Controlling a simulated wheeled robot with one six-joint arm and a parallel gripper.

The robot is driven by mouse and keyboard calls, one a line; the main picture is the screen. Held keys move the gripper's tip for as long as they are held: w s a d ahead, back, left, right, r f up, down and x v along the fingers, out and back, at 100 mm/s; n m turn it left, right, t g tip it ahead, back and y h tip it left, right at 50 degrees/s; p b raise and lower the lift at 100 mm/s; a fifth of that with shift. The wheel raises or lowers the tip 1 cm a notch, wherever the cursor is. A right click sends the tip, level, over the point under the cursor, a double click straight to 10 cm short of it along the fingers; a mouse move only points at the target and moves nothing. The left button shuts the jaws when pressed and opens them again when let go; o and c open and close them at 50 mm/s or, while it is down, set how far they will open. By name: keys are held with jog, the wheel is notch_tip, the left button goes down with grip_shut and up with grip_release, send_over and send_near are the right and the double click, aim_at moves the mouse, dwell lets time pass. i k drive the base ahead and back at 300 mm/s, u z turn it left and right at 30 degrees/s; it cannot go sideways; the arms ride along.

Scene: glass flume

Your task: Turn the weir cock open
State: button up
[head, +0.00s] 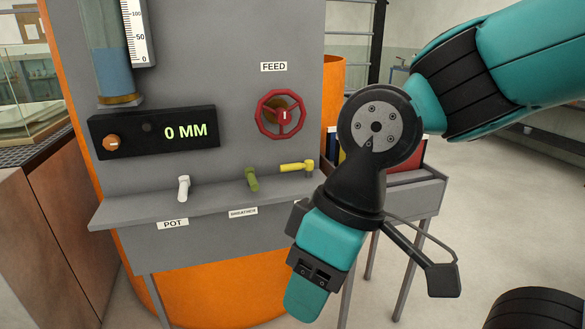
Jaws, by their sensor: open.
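Three small cocks stand on the grey shelf (130,213). The white cock (183,188) is above a label reading POT. The green cock (252,179) is above a label that looks like BREATHER. The yellow cock (297,167) is at the right, its lever lying sideways to the left. A sliver of white label shows below it, mostly hidden, so I cannot read which cock is the weir. My gripper (308,285) is open, pointing down in front of the shelf's right end, apart from the cocks and nearer the camera. Nothing shows in it.
A red FEED handwheel (283,114) is on the grey panel above the yellow cock. A black display (150,132) reads 0 MM, below a tube of blue water (108,65). A grey stand (415,185) with coloured items is behind my arm.

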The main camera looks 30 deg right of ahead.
aim_at(308, 166)
jog(key=k, duration=1.2)
jog(key=u, duration=0.75)
jog(key=i, duration=1.35)
jog(key=z, duration=0.55)
jog(key=i, duration=0.75)
jog(key=z, duration=0.6)
